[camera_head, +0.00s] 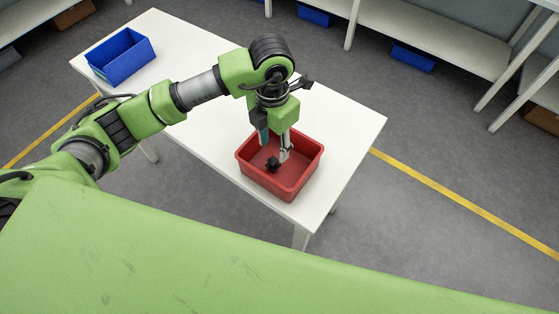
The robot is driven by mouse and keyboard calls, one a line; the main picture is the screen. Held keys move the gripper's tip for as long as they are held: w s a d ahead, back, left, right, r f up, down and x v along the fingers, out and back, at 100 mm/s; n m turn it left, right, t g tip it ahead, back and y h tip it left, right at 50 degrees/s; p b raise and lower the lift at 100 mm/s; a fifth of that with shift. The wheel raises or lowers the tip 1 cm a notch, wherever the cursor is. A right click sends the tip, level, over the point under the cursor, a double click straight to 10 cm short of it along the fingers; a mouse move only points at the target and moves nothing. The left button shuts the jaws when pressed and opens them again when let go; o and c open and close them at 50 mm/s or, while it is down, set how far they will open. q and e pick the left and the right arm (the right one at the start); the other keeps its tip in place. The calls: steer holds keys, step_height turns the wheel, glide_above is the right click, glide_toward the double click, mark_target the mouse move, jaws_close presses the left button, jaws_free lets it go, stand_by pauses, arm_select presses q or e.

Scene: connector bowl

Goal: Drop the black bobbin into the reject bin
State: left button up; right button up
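A red bin (303,179) stands on the near right part of the white table. A small black piece (272,164), which looks like the bobbin, shows inside it against the red floor. My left gripper (274,150) points down over the bin, with its fingers spread and red bin showing between them. The black piece is just below the fingertips. It appears free of them, though whether one finger still touches it is hard to tell. My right gripper is out of view.
A blue bin (121,58) stands at the far left end of the white table (207,135). The table between the bins is otherwise clear, with my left arm above it. Shelves with blue bins (412,57) stand at the back, beyond grey floor with a yellow line (450,207).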

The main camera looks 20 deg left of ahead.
arm_select(q)
step_height(320, 180, up, 12)
stand_by(0.6)
stand_by(0.4)
